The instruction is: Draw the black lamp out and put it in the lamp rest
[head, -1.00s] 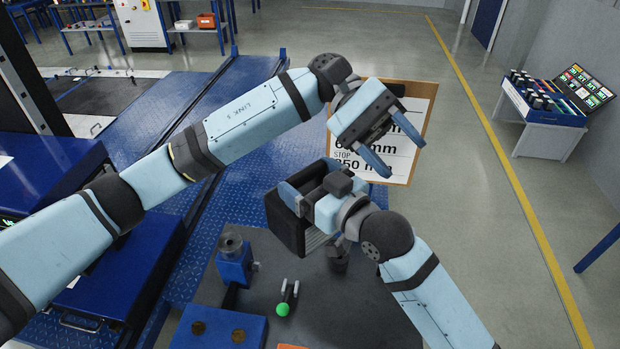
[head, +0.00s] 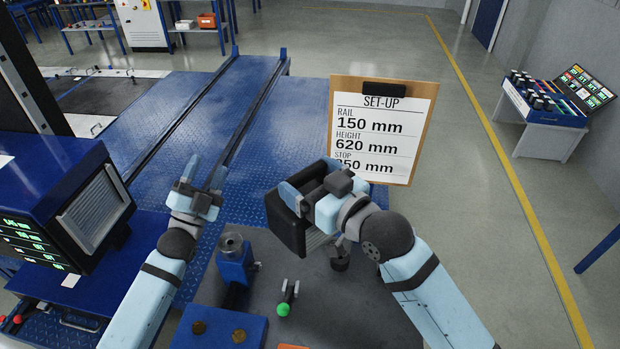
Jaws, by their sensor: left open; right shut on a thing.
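The black lamp (head: 284,228), a dark box with a pale ribbed face, is held above the grey bench top. My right gripper (head: 311,182) is shut on its upper part and hides some of it. My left gripper (head: 204,174) is open and empty, to the left of the lamp and beyond the blue clamp-like fixture. I cannot tell which fixture is the lamp rest.
The grey bench top (head: 330,310) carries a blue fixture (head: 233,262), a green-knobbed lever (head: 284,308), a dark round post (head: 340,262) and a blue block (head: 215,330). A set-up board (head: 425,140) stands behind. A blue display cabinet (head: 50,205) is at left.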

